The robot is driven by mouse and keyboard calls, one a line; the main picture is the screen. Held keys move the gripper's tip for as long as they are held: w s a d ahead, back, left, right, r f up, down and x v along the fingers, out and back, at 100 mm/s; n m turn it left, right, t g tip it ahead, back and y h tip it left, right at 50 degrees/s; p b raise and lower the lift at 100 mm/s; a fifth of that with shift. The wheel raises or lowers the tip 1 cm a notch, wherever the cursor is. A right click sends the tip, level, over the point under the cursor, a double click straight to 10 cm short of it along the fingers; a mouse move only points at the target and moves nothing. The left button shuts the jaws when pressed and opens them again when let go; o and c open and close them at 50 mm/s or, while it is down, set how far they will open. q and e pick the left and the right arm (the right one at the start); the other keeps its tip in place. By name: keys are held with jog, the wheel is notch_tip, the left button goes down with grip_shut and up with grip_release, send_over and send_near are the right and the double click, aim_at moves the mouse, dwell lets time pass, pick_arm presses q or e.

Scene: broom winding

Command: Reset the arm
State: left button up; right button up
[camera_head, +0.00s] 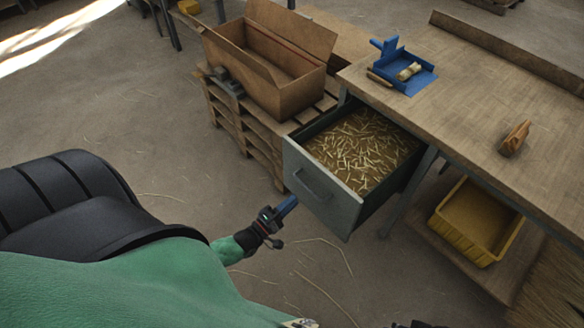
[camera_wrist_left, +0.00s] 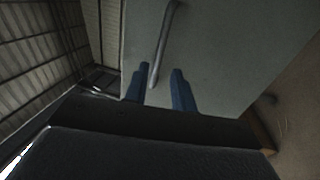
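My left gripper (camera_head: 286,207) is low in front of the open drawer (camera_head: 345,222), just below and left of its handle (camera_head: 312,185). In the left wrist view its two blue fingers (camera_wrist_left: 160,88) stand apart with nothing between them that I can see gripped. The drawer handle (camera_wrist_left: 164,45) rises beyond the fingertips, and I cannot tell whether it touches them. The drawer is pulled out and full of straw pieces (camera_head: 362,150). Only a dark bit of what may be my right arm shows at the bottom edge of the head view; its gripper is not seen.
A wooden workbench (camera_head: 465,115) carries a blue dustpan-like tray (camera_head: 420,80) and a small wooden block (camera_head: 515,138). A yellow crate (camera_head: 436,219) sits on the shelf below. An open cardboard box (camera_head: 283,100) stands on pallets (camera_head: 240,125).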

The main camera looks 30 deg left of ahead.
pick_arm(q)
jog(key=shift+m, duration=0.3)
jog(key=s+d+f+m+g+y, duration=0.1)
jog(key=s+d+f+m+g, duration=0.15)
jog(key=f+m+g, duration=0.35)
jog(key=s+d+f+m+g+y, duration=0.2)
jog(key=s+f+m+g, duration=0.15)
jog(key=m+g, duration=0.4)
jog(key=s+d+r+m+g, duration=0.1)
jog(key=s+d+r+g, duration=0.1)
jog(key=s+d+r, duration=0.3)
jog(key=s+d+r+m+g+y, duration=0.1)
jog(key=s+d+r+m+g, duration=0.1)
jog(key=s+d+r, duration=0.3)
jog(key=shift+s+d+r, duration=0.3)
jog(key=shift+s+r, duration=1.3)
jog(key=shift+r, duration=1.15)
